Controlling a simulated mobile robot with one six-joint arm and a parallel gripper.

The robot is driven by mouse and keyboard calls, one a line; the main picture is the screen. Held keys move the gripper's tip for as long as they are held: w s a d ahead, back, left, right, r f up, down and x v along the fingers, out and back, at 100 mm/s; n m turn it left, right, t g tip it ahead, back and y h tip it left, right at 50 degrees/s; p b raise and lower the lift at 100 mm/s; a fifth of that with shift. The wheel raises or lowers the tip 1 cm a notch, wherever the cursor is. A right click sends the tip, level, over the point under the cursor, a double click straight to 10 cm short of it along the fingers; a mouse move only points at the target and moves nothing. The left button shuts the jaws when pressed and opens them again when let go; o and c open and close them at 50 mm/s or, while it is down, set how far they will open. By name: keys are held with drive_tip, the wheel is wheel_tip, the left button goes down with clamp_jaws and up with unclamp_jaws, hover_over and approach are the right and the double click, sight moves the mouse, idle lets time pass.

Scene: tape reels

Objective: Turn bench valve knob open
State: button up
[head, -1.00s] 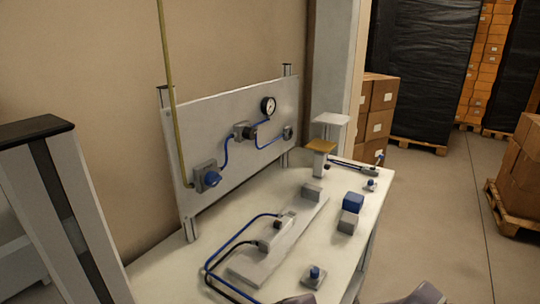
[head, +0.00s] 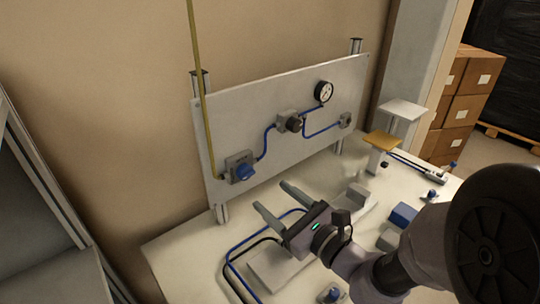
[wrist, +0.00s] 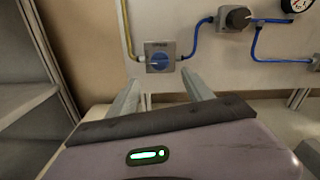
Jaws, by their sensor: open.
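The valve is a grey square block with a blue knob (head: 245,172), low on the left of the upright grey panel (head: 330,100) in the head view. A yellow pipe (head: 207,110) comes down to its left side and a blue hose leaves on the right. In the wrist view the blue knob (wrist: 159,61) sits ahead, between the lines of the two fingers. My gripper (head: 272,200) is open and empty, its fingers pointing at the panel. It is apart from the knob, to its right and nearer the camera in the head view.
A dark regulator knob (head: 293,124) and a round gauge (head: 324,92) are on the panel, joined by blue hose. The bench (head: 180,255) holds a blue block (head: 403,214), grey blocks and looped hoses below my arm. Space directly before the valve looks clear.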

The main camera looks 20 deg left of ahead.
sight(246, 173)
drive_tip(key=p+x, duration=0.2)
drive_tip(key=x, duration=0.7)
drive_tip(key=shift+w+a, duration=0.2)
drive_tip(key=shift+a, duration=0.05)
clamp_jaws()
